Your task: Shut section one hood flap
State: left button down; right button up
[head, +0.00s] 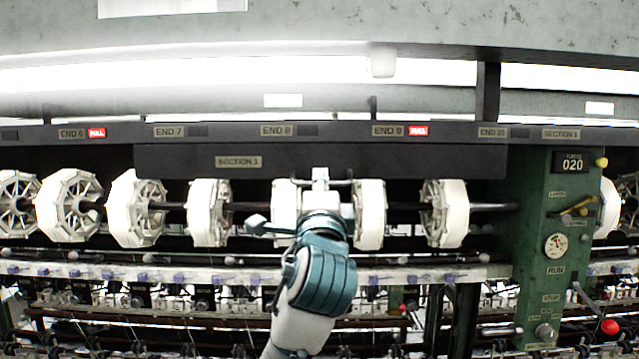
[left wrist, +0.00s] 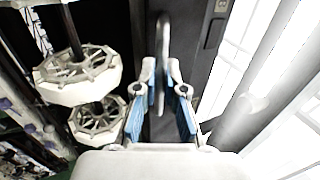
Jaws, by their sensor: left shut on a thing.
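The section one hood flap (head: 400,160) is a long dark panel labelled "SECTION 1" under the label rail in the head view. Its labelled face is towards me; I cannot tell whether it is fully shut. My left gripper (head: 320,178) is at the flap's lower edge, right of the label. In the left wrist view the blue-padded fingers (left wrist: 161,80) are closed about a grey handle bar (left wrist: 163,35) running along the dark flap (left wrist: 190,50). The fingers and wrist hide part of the handle. My right gripper is not in view.
White reels (head: 208,212) stand in a row on a shaft just below the flap, on both sides of my left wrist. A green post (head: 540,260) with a gauge and levers stands at the right. A thread rail (head: 110,272) runs below the reels.

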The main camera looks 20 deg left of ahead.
pick_arm(q)
jog(key=c, duration=1.4)
grip_release()
jog(key=shift+w+d+f, duration=0.1)
jog(key=shift+w+f, duration=0.15)
jog(key=shift+o, duration=0.2)
jog(key=b+v, duration=0.9)
jog(key=v, duration=0.5)
jog(key=shift+r, duration=0.2)
